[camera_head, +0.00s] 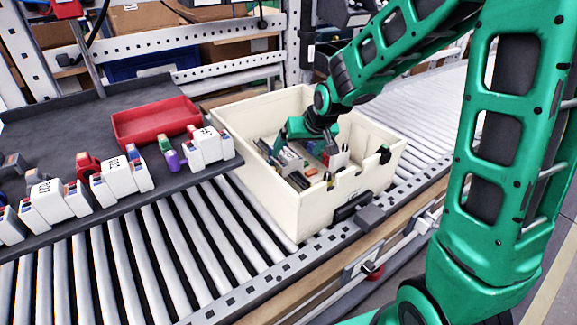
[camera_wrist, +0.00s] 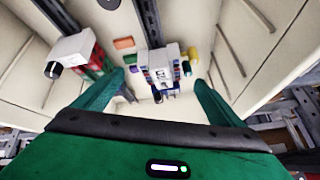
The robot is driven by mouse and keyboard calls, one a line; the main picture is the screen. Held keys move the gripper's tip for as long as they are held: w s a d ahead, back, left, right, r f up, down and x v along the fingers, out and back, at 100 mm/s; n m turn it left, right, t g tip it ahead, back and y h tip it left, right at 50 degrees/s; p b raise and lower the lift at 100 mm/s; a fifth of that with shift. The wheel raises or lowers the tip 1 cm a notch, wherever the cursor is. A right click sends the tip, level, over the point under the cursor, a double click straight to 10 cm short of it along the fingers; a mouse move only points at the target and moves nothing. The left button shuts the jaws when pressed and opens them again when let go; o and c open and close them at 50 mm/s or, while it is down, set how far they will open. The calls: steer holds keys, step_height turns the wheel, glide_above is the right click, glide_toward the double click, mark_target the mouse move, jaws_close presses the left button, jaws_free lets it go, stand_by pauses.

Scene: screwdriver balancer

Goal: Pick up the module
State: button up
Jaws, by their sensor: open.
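A white module (camera_wrist: 158,62) with small coloured parts along its sides lies in the cream bin (camera_head: 262,188). In the wrist view it appears between and beyond my fingertips, with no visible contact. In the head view a white labelled block (camera_head: 291,158), apparently this module, shows just under my gripper (camera_head: 305,147). My gripper reaches down into the bin with its green fingers apart and empty; its fingers also show in the wrist view (camera_wrist: 159,80). The lower part of the bin's contents is partly hidden by my gripper.
Dark bars, coloured blocks and another white piece (camera_wrist: 72,47) lie in the bin near the module. The bin's walls surround my gripper. A dark shelf (camera_head: 75,108) at left holds several white modules and a red tray (camera_head: 155,122). The bin stands on a roller conveyor (camera_head: 190,235).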

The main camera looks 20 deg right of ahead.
mark_target(292, 157)
steer(key=shift+x, duration=2.75)
steer(key=shift+c, duration=0.6)
steer(key=shift+d, duration=0.1)
steer(key=c, duration=1.3)
steer(key=shift+o, duration=0.2)
step_height(292, 157, up, 18)
steer(key=shift+s, duration=0.1)
